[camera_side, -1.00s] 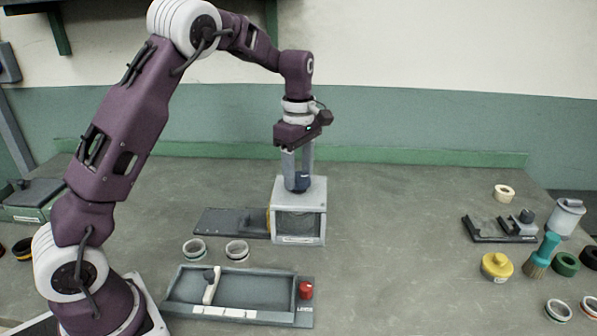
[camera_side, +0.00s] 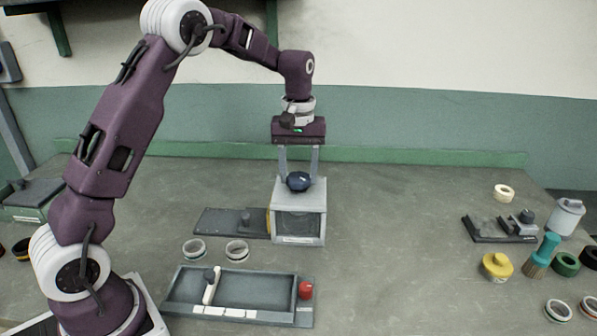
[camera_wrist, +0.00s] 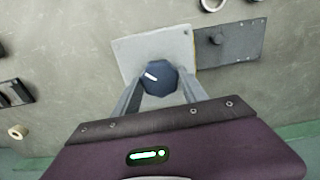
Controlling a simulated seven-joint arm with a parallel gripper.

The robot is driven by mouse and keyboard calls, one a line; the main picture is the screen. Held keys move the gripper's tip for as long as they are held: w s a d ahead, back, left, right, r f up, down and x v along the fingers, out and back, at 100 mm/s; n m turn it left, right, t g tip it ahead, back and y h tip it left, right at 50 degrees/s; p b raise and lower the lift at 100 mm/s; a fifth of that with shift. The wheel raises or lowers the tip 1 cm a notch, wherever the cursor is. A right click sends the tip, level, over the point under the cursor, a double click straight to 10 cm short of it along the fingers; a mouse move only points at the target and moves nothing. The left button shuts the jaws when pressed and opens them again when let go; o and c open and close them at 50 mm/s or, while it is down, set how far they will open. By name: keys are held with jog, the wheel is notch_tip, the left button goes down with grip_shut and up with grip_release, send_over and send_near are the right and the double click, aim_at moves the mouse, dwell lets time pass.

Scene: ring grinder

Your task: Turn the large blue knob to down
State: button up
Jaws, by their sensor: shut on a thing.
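The large blue knob (camera_side: 299,181) sits on top of a grey box-shaped machine (camera_side: 299,216) near the middle of the table. My gripper (camera_side: 299,178) points straight down over the machine, with one finger on each side of the knob. In the wrist view the two fingers of my gripper (camera_wrist: 160,84) reach the knob's sides and are shut on it.
A dark flat plate (camera_side: 229,222) with a small knob adjoins the machine's left side. In front lie two rings (camera_side: 237,250) and a grey tray-like panel (camera_side: 250,289) with a white lever and a red knob (camera_side: 305,290).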

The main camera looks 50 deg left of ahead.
jog(key=m, duration=0.7)
jog(key=shift+r, duration=0.1)
jog(key=m, duration=0.6)
jog(key=shift+m, duration=0.4)
jog(key=m, duration=1.3)
jog(key=shift+m, duration=0.3)
jog(key=o, duration=1.4)
jog(key=shift+c, duration=0.2)
